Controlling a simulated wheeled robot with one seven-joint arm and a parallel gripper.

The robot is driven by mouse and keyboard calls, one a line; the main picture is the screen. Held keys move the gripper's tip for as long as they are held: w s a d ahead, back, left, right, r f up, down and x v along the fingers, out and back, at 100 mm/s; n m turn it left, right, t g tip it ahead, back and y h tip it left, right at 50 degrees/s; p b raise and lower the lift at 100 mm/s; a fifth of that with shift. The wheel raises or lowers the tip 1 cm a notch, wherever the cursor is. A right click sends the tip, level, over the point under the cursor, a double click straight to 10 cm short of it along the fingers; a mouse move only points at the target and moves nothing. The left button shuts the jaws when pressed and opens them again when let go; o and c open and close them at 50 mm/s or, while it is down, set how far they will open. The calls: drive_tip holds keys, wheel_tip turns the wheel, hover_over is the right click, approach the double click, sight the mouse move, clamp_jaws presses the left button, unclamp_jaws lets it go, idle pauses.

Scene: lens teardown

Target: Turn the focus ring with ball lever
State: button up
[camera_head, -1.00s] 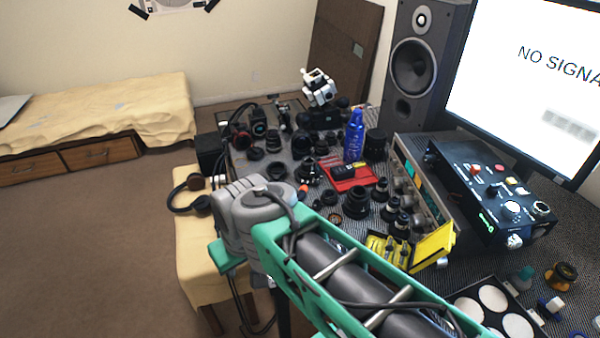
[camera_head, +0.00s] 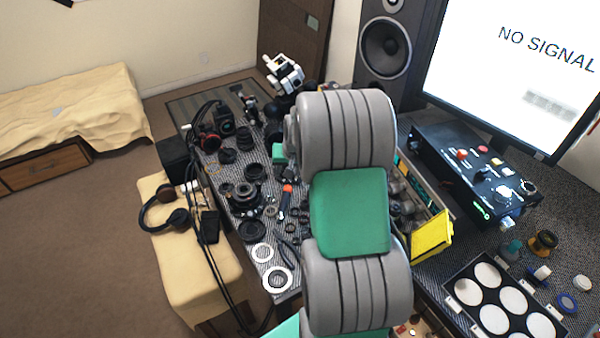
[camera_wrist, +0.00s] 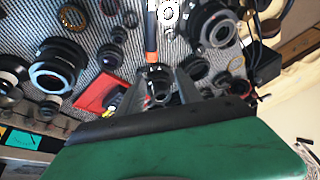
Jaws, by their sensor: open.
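In the wrist view my gripper (camera_wrist: 157,88) is open, with its two grey fingers pointing down toward the crowded bench. A small black cylindrical part (camera_wrist: 158,80) shows between the fingers; I cannot tell how far below it is, or whether they touch it. A large lens assembly (camera_wrist: 212,25) with small projections lies above right of the fingers; it also shows in the head view (camera_head: 245,197). I cannot clearly make out a ball lever, so I cannot tell which part is the focus ring. In the head view my arm hides the gripper.
An orange-collared tool (camera_wrist: 151,54) lies just beyond the fingers. A red tray (camera_wrist: 97,92) and several lens parts are at left. A monitor (camera_head: 520,70), speaker (camera_head: 386,47) and control box (camera_head: 470,175) stand at right. Open floor (camera_head: 80,240) lies left.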

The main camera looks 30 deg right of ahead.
drive_tip(key=m, duration=0.2)
approach(299, 180)
drive_tip(key=f, duration=0.1)
drive_tip(key=p+x, duration=0.1)
drive_tip(key=x, duration=0.6)
drive_tip(key=shift+w+d+f+p, duration=0.1)
drive_tip(key=shift+w+f+p, duration=0.2)
drive_tip(key=shift+p, duration=0.1)
drive_tip(key=shift+r, duration=0.1)
drive_tip(key=shift+c, duration=0.3)
clamp_jaws()
